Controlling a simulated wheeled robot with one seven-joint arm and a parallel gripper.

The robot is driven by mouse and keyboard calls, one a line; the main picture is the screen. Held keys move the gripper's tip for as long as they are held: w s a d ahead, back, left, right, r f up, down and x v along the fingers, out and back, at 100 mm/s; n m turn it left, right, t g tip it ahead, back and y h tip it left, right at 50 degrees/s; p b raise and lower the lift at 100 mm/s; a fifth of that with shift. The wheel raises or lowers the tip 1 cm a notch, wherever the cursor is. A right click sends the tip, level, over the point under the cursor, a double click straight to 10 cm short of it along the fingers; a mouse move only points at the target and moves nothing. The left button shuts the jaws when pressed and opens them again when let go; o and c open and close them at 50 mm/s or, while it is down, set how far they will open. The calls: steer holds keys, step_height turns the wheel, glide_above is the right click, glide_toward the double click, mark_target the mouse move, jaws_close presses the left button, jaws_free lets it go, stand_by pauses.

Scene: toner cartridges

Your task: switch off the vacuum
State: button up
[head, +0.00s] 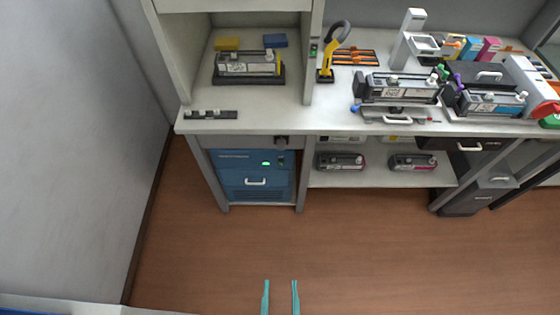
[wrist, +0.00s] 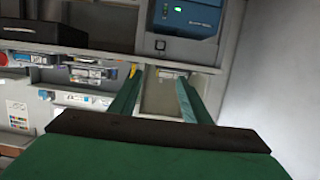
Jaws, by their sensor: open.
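A blue cabinet unit (head: 255,193), apparently the vacuum, stands under the left part of the bench. It has a lit green light (head: 266,163), a white handle and a slotted grille low on its front. The unit also shows upside down at the top of the wrist view (wrist: 200,28), its green light lit. A small dark fitting (head: 281,143) sits on the bench's front edge above it; I cannot tell if it is a switch. My gripper (head: 281,285) is open and empty, over the floor well in front of the bench. Its two teal fingers show in the wrist view (wrist: 160,82).
The bench top (head: 270,118) holds toner cartridges (head: 400,88), a yellow-handled tool (head: 328,62) and bottles. Two cartridges lie on the low shelf (head: 380,177). A grey wall (head: 70,130) closes the left side. The brown floor (head: 330,245) before the bench is clear.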

steer(key=shift+s, duration=0.4)
steer(key=shift+c, duration=0.3)
